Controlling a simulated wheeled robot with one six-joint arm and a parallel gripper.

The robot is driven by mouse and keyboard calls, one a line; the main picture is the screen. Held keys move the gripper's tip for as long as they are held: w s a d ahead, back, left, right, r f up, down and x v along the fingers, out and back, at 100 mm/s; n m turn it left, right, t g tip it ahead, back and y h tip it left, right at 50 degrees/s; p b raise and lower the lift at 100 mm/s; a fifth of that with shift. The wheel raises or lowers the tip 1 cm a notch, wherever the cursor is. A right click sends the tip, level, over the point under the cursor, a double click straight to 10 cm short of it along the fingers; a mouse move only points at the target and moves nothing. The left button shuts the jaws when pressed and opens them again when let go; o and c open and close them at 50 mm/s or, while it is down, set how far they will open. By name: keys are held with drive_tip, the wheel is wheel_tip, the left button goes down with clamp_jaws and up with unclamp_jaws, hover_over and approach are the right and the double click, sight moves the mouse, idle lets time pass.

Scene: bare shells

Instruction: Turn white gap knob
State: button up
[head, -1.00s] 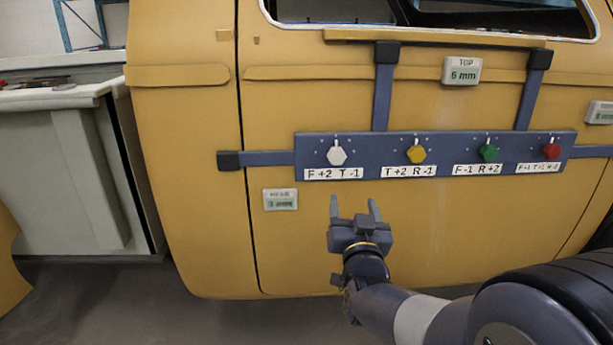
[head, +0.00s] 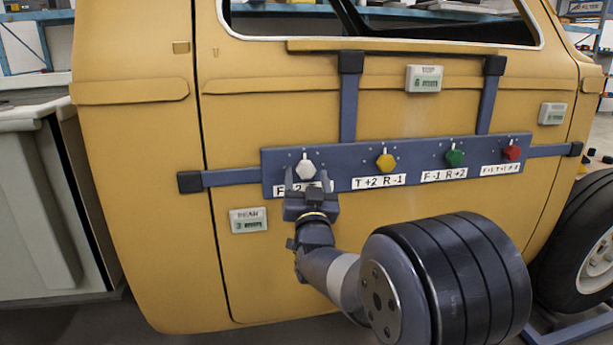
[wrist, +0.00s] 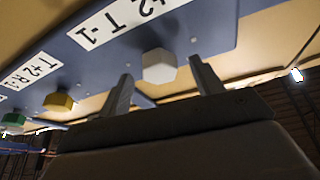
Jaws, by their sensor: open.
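The white knob (head: 305,168) is at the left end of a blue-grey panel (head: 336,160) mounted on a yellow vehicle door. Its label below is partly covered by my gripper in the head view. My gripper (head: 308,182) is open and empty, with its fingers pointing up at the panel just below the knob. In the wrist view, the white knob (wrist: 159,66) shows between the two fingertips of my gripper (wrist: 163,80), with a gap on each side. I cannot tell how far the fingertips are from the knob in depth.
Yellow (head: 385,162), green (head: 455,158) and red (head: 512,152) knobs sit to the right on the same panel. Small displays (head: 249,220) are on the door, one (head: 424,78) above the panel. A pale cabinet (head: 45,200) stands at left, a wheel (head: 590,250) at right.

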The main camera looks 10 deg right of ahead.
drive_tip(key=shift+w+d+r, duration=0.1)
drive_tip(key=shift+w+r, duration=0.15)
drive_tip(key=shift+w, duration=0.3)
drive_tip(key=shift+c, duration=0.4)
drive_tip(key=c, duration=0.9)
